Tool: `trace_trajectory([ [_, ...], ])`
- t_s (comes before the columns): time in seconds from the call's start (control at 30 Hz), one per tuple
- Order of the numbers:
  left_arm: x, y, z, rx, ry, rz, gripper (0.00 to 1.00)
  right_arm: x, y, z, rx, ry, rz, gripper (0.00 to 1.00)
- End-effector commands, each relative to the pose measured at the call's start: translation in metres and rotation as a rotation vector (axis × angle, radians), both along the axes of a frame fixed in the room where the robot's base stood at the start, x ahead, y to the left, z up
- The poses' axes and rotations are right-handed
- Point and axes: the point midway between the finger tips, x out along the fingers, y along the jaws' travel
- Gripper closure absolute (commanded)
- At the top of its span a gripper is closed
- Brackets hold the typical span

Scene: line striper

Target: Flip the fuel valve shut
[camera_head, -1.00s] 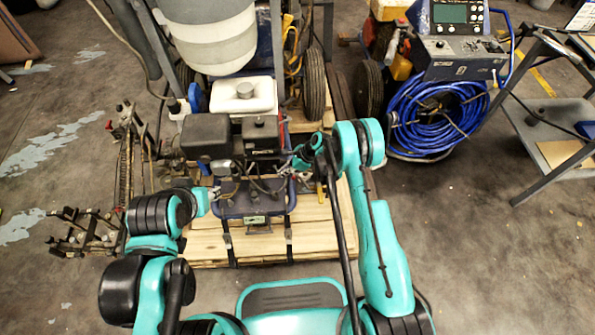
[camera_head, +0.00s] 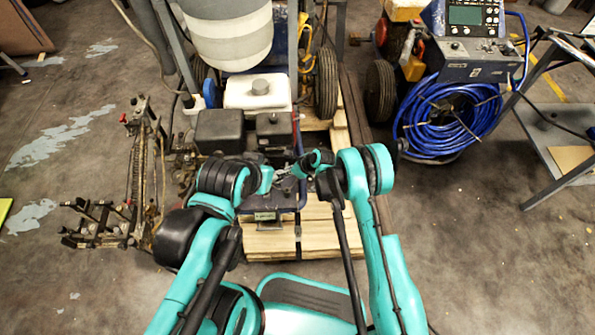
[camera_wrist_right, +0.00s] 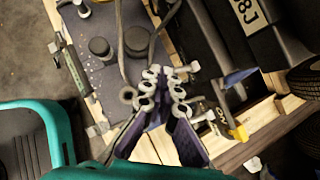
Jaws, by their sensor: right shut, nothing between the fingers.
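The engine (camera_head: 258,140) of the line striper, with a black box-shaped cover and a white tank (camera_head: 258,92), sits on a wooden pallet in the head view. I cannot pick out the fuel valve for certain; my arms cover the engine's near side. My right gripper (camera_head: 287,174) is at that near side, small and partly hidden in the head view. In the right wrist view, my right gripper (camera_wrist_right: 166,86) is shut and empty, over a frame with dark rods. A small yellow-tipped part (camera_wrist_right: 238,132) lies to its right. My left gripper (camera_head: 266,181) is beside the right one; its fingers are unclear.
The pallet (camera_head: 275,243) is under the machine. A large striped bucket (camera_head: 229,36) stands behind the tank. A coiled blue hose (camera_head: 450,118) hangs on a cart at right, near a metal table (camera_head: 555,125). A rusty metal carriage (camera_head: 97,222) stands at left. Open floor lies at lower right.

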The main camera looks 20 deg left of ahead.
Motion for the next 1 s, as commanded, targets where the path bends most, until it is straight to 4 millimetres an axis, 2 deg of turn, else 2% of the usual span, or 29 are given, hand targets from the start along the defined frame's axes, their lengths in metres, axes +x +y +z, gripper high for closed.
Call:
trace_trajectory([
  [0.3, 0.0, 0.0, 0.0, 0.0, 0.0, 0.0, 0.6, -0.005, 0.017, 0.0, 0.0, 0.0, 0.019, 1.0],
  [1.0, 0.0, 0.0, 0.0, 0.0, 0.0, 0.0, 0.6, -0.006, 0.021, 0.0, 0.0, 0.001, 0.02, 1.0],
])
